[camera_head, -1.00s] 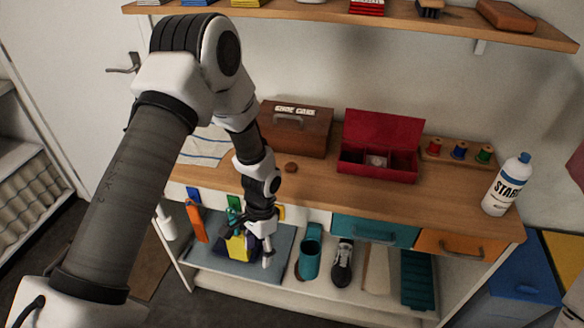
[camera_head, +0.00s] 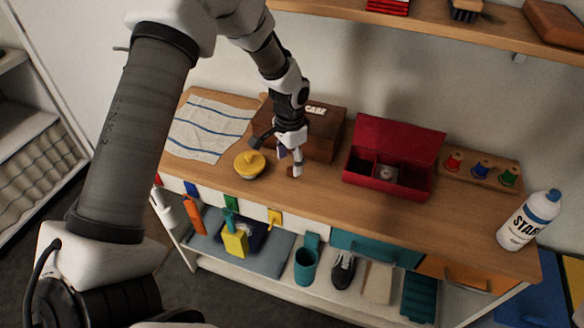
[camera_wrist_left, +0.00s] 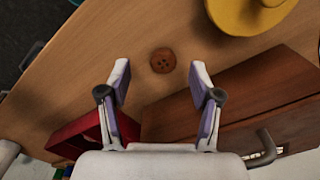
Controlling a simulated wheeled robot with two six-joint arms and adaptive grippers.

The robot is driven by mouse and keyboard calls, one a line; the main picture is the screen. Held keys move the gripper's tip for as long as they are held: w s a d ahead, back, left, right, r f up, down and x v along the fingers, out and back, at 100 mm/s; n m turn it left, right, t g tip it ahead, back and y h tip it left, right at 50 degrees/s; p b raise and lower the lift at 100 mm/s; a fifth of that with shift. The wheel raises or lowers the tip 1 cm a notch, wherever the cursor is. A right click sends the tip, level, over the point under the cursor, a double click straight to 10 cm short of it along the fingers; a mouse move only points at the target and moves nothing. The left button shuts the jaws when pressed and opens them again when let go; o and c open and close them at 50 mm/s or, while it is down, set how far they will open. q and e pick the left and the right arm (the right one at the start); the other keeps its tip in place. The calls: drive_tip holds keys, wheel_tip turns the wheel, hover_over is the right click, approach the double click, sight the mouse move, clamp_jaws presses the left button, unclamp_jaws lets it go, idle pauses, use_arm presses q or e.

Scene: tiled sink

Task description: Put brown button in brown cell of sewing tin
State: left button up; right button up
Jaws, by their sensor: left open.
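The brown button (camera_wrist_left: 163,61) lies flat on the wooden counter, round with holes in its middle. It also shows in the head view (camera_head: 293,171), partly hidden by my gripper. My left gripper (camera_head: 291,166) is open and empty above the counter at the button. In the wrist view the button lies between and just beyond the two fingertips of my left gripper (camera_wrist_left: 160,73). The red sewing tin (camera_head: 384,189) stands with its lid up to the right of the gripper. A pale item (camera_head: 387,174) sits in one compartment; cell colours cannot be made out.
A brown case (camera_head: 327,136) stands close behind the gripper. A yellow lidded pot (camera_head: 250,164) is close to its left, with a striped cloth (camera_head: 208,128) beyond. A spool rack (camera_head: 481,167) and white bottle (camera_head: 528,221) stand right of the tin. The counter's front is clear.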

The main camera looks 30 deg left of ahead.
sight(291, 171)
use_arm(q)
drive_tip(key=f, duration=0.1)
drive_tip(key=w+f, duration=0.1)
drive_tip(key=f, duration=0.2)
drive_tip(key=shift+w+f, duration=0.1)
drive_tip(key=shift+w, duration=0.25)
drive_tip(key=shift+s+r, duration=0.2)
drive_tip(key=shift+s, duration=0.1)
drive_tip(key=shift+c, duration=0.6)
drive_tip(key=shift+s+r, duration=0.1)
drive_tip(key=shift+s, duration=0.05)
drive_tip(key=c, duration=0.8)
use_arm(e)
drive_tip(key=shift+w+r, duration=0.3)
drive_tip(key=shift+w, duration=0.2)
use_arm(q)
drive_tip(key=shift+c, duration=0.2)
drive_tip(key=shift+w, duration=0.2)
use_arm(e)
drive_tip(key=shift+f, duration=0.1)
